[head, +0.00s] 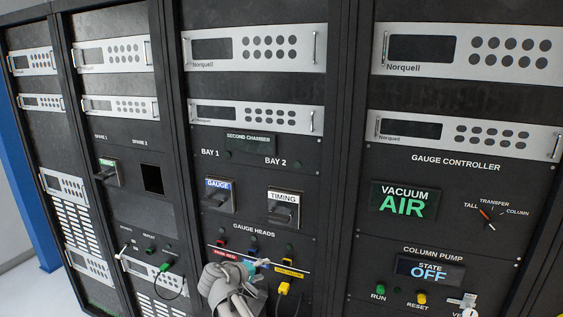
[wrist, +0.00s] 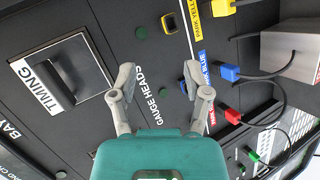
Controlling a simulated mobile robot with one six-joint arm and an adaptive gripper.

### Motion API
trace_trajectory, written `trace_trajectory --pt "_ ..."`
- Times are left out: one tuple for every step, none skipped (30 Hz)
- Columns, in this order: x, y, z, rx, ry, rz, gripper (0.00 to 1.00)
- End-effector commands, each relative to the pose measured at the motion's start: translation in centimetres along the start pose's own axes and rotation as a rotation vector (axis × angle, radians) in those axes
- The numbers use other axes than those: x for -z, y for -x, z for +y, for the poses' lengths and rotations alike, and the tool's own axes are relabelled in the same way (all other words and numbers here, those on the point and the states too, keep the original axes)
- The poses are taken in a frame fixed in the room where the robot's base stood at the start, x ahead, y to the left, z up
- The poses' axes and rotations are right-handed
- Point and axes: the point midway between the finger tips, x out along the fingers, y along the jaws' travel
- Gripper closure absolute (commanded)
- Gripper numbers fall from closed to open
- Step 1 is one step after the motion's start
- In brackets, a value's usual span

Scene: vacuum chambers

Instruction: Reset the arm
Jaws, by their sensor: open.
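My gripper (head: 236,283) is in front of the gauge heads panel at the bottom centre of the head view. Nothing is held. Below that lettering in the head view are coloured sockets and labels, red (head: 226,255) and yellow (head: 289,273); my gripper hides part of this row. In the wrist view a blue plug (wrist: 229,73) and a red plug (wrist: 233,116) lie right of the fingers.
The TIMING module (head: 284,207) and GAUGE module (head: 219,196) sit above the gauge heads. A yellow plug (head: 283,288) hangs right of my gripper, a green plug (head: 165,267) left. The vacuum display (head: 404,201) reads AIR; the pump display (head: 430,270) reads OFF. A grey box (wrist: 293,50) juts out near the cables.

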Motion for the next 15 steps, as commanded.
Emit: trace_trajectory --pt "-2.1 -1.6 -0.8 0.040 -0.024 -0.035 0.38" --pt "-3.1 -2.3 -1.1 0.065 -0.037 -0.055 0.38" --pt "-4.4 -3.2 -1.6 0.100 -0.056 -0.082 0.38" --pt "-5.3 -3.9 -1.9 0.126 -0.071 -0.100 0.38" --pt "-6.3 -4.5 -2.2 0.151 -0.085 -0.119 0.38" --pt "-7.5 -5.3 -2.7 0.186 -0.105 -0.144 0.38" --pt "-8.5 -5.9 -3.1 0.211 -0.120 -0.163 0.38" --pt "-9.4 -6.4 -3.4 0.237 -0.135 -0.181 0.38" --pt "-10.6 -7.0 -4.0 0.272 -0.155 -0.204 0.38" --pt "-11.6 -7.5 -4.3 0.297 -0.171 -0.222 0.38" --pt "-12.5 -7.9 -4.7 0.323 -0.186 -0.240 0.38" --pt "-13.7 -8.4 -5.2 0.357 -0.207 -0.262 0.38" --pt "-14.5 -8.8 -5.6 0.383 -0.223 -0.278 0.38" --pt "-15.4 -9.1 -6.0 0.409 -0.239 -0.294 0.38" --pt "-16.5 -9.5 -6.5 0.444 -0.261 -0.316 0.38"
